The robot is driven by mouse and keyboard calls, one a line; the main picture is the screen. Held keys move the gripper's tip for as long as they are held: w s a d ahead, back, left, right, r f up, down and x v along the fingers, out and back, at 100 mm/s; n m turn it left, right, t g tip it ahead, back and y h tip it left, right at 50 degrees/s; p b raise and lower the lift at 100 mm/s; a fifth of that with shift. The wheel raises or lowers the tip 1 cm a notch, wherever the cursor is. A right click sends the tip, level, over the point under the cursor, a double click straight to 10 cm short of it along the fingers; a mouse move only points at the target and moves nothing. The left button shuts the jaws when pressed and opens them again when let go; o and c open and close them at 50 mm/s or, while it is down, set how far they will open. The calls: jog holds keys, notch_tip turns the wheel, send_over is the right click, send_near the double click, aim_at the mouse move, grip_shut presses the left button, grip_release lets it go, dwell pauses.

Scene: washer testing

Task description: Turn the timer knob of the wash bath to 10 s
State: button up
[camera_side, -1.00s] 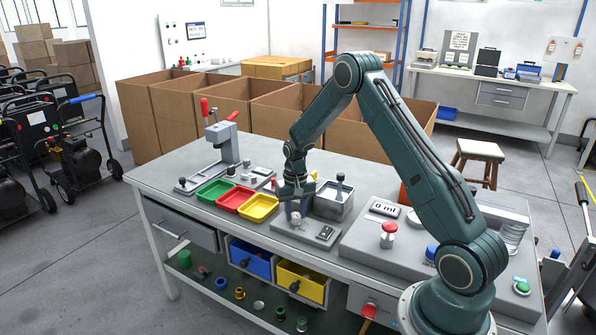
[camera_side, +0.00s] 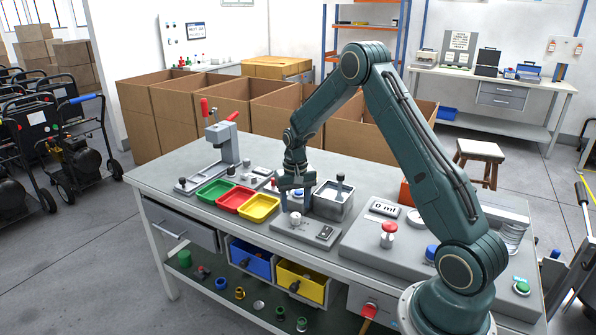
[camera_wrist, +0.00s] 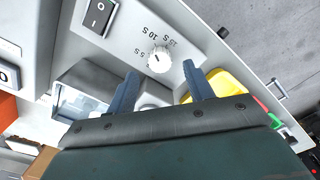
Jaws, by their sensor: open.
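The white timer knob (camera_side: 295,218) stands on the grey control panel (camera_side: 283,225) in front of the wash bath (camera_side: 334,207). In the wrist view the knob (camera_wrist: 158,59) is ringed by the printed marks 5 S, 10 S and 15 S. Its small dark mark is too fine to read against them. My gripper (camera_side: 295,205) is just above the knob, pointing down. In the wrist view my gripper (camera_wrist: 161,70) has its two blue fingers well apart, one to each side of the knob, not touching it. The gripper is open and empty.
A black rocker switch (camera_wrist: 98,16) sits on the same panel beside the knob. Green, red and yellow trays (camera_side: 259,208) lie to the left. A red-topped button (camera_side: 388,235) stands to the right. The bench's front edge is close to the panel.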

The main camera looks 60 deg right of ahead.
aim_at(295, 216)
notch_tip(295, 216, up, 10)
jog(key=shift+r, duration=0.2)
dwell(0.5)
jog(key=s+a+r+n+t, duration=0.3)
jog(key=s+a+r+n, duration=0.1)
jog(key=s+a+r, duration=0.85)
jog(key=s+a+r+n+t, duration=0.1)
jog(key=s+a+n, duration=0.1)
jog(key=s+a, duration=0.2)
jog(key=s+a+r+n+t, duration=0.1)
jog(key=s+a, duration=0.4)
jog(key=s, duration=0.5)
jog(key=shift+a+r+n+t, duration=0.15)
jog(key=shift+n+t, duration=0.15)
jog(key=shift+n, duration=0.3)
